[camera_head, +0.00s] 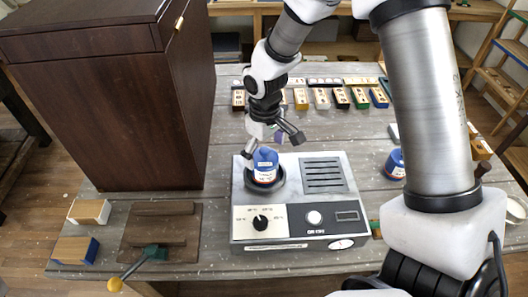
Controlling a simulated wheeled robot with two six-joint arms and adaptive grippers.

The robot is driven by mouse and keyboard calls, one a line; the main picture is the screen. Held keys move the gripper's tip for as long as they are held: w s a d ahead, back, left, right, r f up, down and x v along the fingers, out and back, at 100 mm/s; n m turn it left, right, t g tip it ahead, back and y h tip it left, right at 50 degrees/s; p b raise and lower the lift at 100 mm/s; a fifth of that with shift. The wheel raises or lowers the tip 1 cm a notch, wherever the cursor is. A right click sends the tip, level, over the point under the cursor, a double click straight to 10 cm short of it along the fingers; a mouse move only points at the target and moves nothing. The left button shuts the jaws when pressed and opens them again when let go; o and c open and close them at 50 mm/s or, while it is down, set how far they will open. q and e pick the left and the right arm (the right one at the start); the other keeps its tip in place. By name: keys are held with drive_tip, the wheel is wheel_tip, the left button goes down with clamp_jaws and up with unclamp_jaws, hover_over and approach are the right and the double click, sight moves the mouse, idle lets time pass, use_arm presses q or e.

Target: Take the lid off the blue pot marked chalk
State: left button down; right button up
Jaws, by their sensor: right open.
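A small blue pot (264,174) with a white and red label stands upright in the round dark dish on top of a grey device. Its rounded blue lid (265,155) is on it. The label is too small to read. My right gripper (273,147) is open just above and behind this pot, with a finger to each side, and holds nothing. A second blue pot (394,165) with a similar label stands right of the device, partly hidden by my right arm; I cannot tell which pot is marked chalk. My left gripper is not in view.
The grey device (305,222) has a knob, a vent and a small display. A dark wooden cabinet (95,100) stands at the left. Several colored blocks (322,98) line the back. A wooden jig with a yellow-knobbed lever (160,232) and two blocks lie front left.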

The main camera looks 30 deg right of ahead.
drive_tip(key=shift+w+f, duration=0.25)
drive_tip(key=shift+w, duration=0.15)
drive_tip(key=shift+s+r, duration=0.3)
drive_tip(key=shift+s, duration=0.3)
drive_tip(key=c, duration=0.9)
drive_tip(key=shift+s, duration=0.1)
drive_tip(key=c, duration=0.9)
